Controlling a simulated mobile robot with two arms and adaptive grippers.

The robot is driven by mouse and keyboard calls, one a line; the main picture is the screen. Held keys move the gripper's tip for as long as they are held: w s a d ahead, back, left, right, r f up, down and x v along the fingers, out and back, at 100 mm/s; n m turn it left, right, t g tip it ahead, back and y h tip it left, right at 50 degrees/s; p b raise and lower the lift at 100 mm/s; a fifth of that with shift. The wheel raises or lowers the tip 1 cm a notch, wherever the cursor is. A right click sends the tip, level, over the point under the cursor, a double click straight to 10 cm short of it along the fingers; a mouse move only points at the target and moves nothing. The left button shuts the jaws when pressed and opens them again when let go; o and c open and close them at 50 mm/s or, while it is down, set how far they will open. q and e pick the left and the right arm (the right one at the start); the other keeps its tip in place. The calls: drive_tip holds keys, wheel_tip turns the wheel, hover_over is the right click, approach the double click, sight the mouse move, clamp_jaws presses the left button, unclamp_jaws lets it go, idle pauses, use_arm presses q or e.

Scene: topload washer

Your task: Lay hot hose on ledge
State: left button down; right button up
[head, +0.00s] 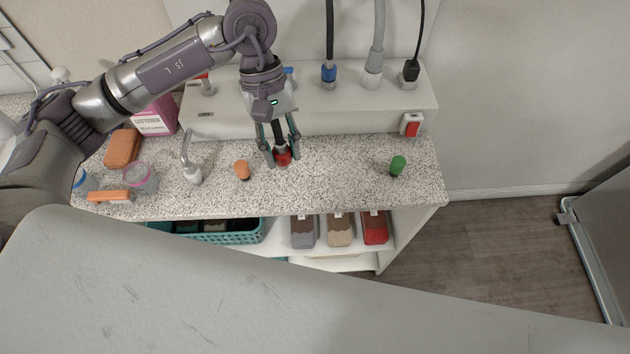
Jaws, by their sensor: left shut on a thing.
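My left gripper (280,150) reaches down from the upper left over the speckled counter, in front of the raised white ledge (330,116). It is shut on the hot hose (283,158), which shows as a short black piece with a red end between the fingers. The red end is low, close to the counter top; I cannot tell whether it touches. The rest of this hose is hidden by the gripper and arm. A black hose with a blue end (329,72) and a grey hose (373,72) stand at the ledge. My right gripper is out of view.
An orange cap (242,170) and a metal tap (190,170) stand left of the gripper; a green cap (397,165) stands right. A black plug (410,72) and red switch (411,125) are at the ledge's right. A large pale panel (250,290) fills the foreground.

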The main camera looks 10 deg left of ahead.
use_arm(q)
drive_tip(key=w+d+n+t+b, duration=0.3)
drive_tip(key=d+n+t+b, duration=0.35)
drive_tip(key=d+n, duration=0.9)
drive_tip(key=a+f+n+p, duration=0.1)
drive_tip(key=a+f, duration=0.1)
drive_tip(key=a, duration=0.3)
drive_tip(key=w+a+f+n+p, duration=0.1)
drive_tip(key=a+f, duration=0.2)
drive_tip(key=a, duration=0.2)
drive_tip(key=w+a+f+n+p, duration=0.1)
drive_tip(key=a+f, duration=0.1)
drive_tip(key=a, duration=0.3)
drive_tip(key=shift+w+f+h, duration=0.1)
drive_tip(key=shift+f+h, duration=0.15)
drive_tip(key=shift+h, duration=0.15)
wheel_tip(320, 180, down, 3)
drive_tip(key=shift+p, duration=0.5)
drive_tip(key=shift+f, duration=0.55)
drive_tip(key=c, duration=0.8)
unclamp_jaws()
drive_tip(key=shift+f, duration=0.1)
drive_tip(key=shift+o, duration=0.2)
